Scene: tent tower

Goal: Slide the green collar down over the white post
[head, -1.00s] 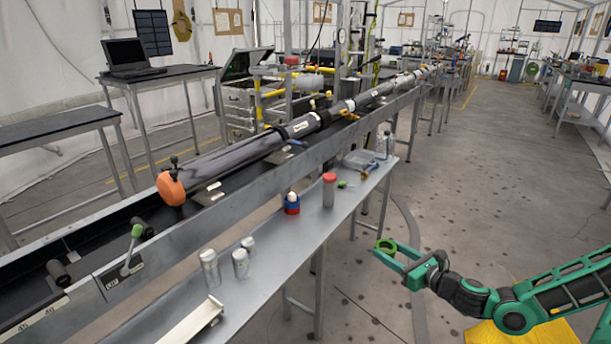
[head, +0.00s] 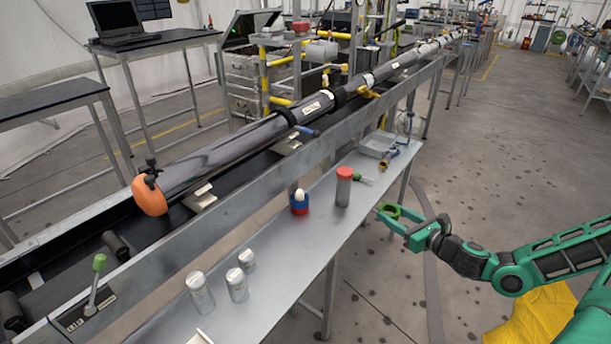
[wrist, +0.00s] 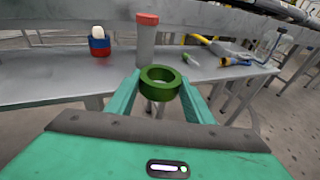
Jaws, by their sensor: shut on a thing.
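My gripper (head: 392,216) is shut on the green collar (head: 389,208), a thick ring held roughly level with its hole facing up. In the wrist view the collar (wrist: 159,101) sits between the two fingertips of my gripper (wrist: 160,92). The white post (head: 299,193) stands upright on the steel bench, with only its rounded top showing above a blue collar (head: 299,201) and a red collar (head: 299,211). The post also shows at the upper left of the wrist view (wrist: 98,32). The green collar is off the bench's right edge, apart from the post.
A grey cylinder with a red cap (head: 343,190) stands on the bench (head: 270,260) between the post and my gripper. Several silver cans (head: 199,292) stand nearer. A long rail runs behind the bench.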

